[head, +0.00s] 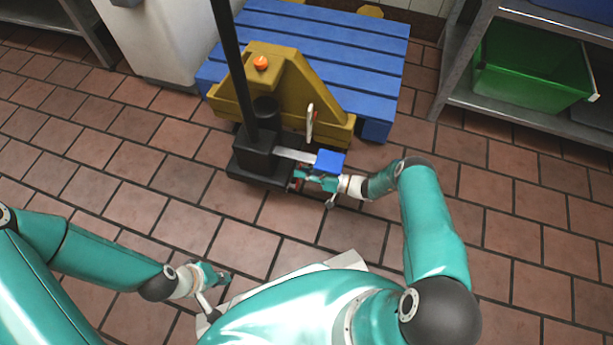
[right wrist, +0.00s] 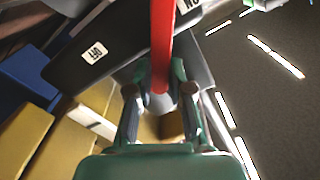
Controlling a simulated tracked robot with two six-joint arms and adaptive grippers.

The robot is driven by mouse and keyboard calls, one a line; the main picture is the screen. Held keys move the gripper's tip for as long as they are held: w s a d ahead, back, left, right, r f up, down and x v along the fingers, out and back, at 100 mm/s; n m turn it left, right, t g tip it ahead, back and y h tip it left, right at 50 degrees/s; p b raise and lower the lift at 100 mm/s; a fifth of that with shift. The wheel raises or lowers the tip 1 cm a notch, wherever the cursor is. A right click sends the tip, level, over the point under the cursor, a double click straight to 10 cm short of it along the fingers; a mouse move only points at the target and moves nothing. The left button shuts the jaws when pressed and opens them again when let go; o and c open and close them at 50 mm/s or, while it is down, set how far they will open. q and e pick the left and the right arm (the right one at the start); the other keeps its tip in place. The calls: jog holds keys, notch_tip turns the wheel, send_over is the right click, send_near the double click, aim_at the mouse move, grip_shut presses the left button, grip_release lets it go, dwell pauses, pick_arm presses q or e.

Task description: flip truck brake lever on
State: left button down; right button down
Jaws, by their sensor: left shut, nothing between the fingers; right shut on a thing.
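The truck (head: 285,85) has a yellow body and a black base (head: 262,160) with a dark upright handle (head: 231,60). My right gripper (head: 312,182) is beside the base, under a small blue part. In the right wrist view, a red brake lever (right wrist: 162,45) runs down between the fingertips of my right gripper (right wrist: 160,92), which is shut on it. Behind it is a dark panel (right wrist: 125,45) with a white OFF label (right wrist: 95,52) left of the lever and a cut-off second label (right wrist: 188,5) right of it. My left gripper (head: 222,279) is shut and empty, low over the floor.
A blue pallet (head: 350,42) lies around the truck's yellow body. A metal shelf (head: 520,105) with a green crate (head: 525,75) stands at right. A pale cabinet (head: 160,40) stands at back left. Tiled floor (head: 130,150) is clear at left and in front.

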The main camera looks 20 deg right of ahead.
jog(key=shift+w+a+r, duration=0.15)
jog(key=shift+a, duration=0.05)
dwell(0.3)
jog(key=c, duration=1.1)
grip_release()
jog(key=shift+d, duration=0.1)
jog(key=v, duration=1.2)
